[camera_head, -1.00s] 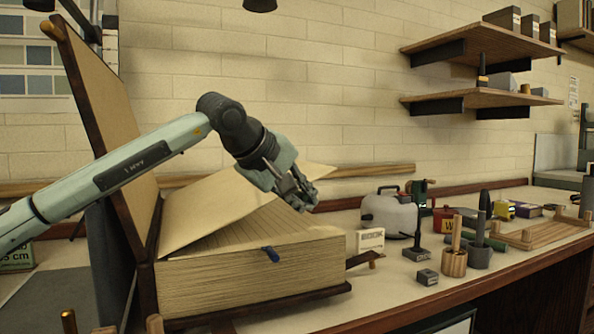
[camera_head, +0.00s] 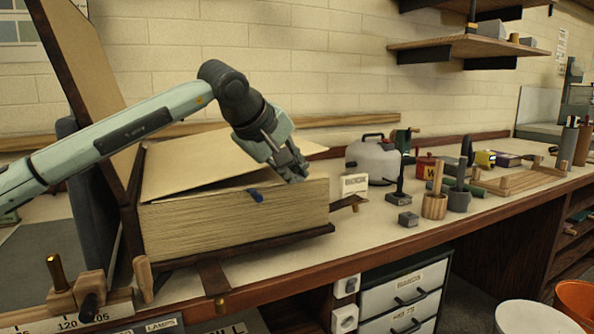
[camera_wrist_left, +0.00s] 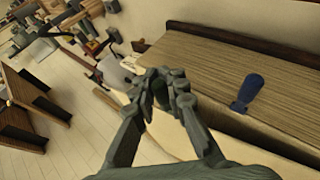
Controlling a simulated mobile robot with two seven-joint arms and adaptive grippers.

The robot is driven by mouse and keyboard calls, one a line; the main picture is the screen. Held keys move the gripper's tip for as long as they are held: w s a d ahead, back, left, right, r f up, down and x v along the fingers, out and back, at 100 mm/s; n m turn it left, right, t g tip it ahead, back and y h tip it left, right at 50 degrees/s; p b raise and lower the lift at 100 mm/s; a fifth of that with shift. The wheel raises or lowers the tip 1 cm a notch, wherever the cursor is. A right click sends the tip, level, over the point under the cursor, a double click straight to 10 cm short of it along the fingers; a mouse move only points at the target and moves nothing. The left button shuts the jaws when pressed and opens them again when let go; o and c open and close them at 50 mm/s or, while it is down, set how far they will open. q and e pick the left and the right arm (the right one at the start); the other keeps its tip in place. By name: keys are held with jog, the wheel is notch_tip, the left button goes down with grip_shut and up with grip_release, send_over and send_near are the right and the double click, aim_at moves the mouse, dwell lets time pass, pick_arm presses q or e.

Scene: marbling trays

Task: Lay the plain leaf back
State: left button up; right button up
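The plain leaf (camera_head: 215,157) is a broad cream sheet on a thick open book. It slopes up a little from the hinge side, with a narrow dark gap between it and the page block (camera_head: 230,217). My left gripper (camera_head: 296,174) is at the leaf's free right edge, its fingers closed together on it. The leaf's far corner shows beyond the fingers. In the left wrist view the fingertips (camera_wrist_left: 163,80) nearly meet, and the pale leaf (camera_wrist_left: 240,143) lies beside them. My right gripper is out of view.
The book's cover (camera_head: 75,85) stands tilted up at the left. A small white box (camera_head: 354,185), a grey kettle-like pot (camera_head: 373,160) and several tools stand to the right. The bench front edge runs below the book.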

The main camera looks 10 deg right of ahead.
pick_arm(q)
jog(key=o, duration=0.5)
jog(key=shift+a, duration=0.45)
jog(key=shift+c, duration=0.2)
jog(key=shift+o, duration=0.2)
jog(key=shift+d, duration=0.1)
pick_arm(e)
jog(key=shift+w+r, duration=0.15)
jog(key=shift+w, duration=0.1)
pick_arm(q)
jog(key=shift+s+r, duration=0.1)
jog(key=shift+r, duration=0.05)
jog(key=v, duration=1.1)
jog(key=shift+s+r, duration=0.2)
jog(key=shift+s, duration=0.1)
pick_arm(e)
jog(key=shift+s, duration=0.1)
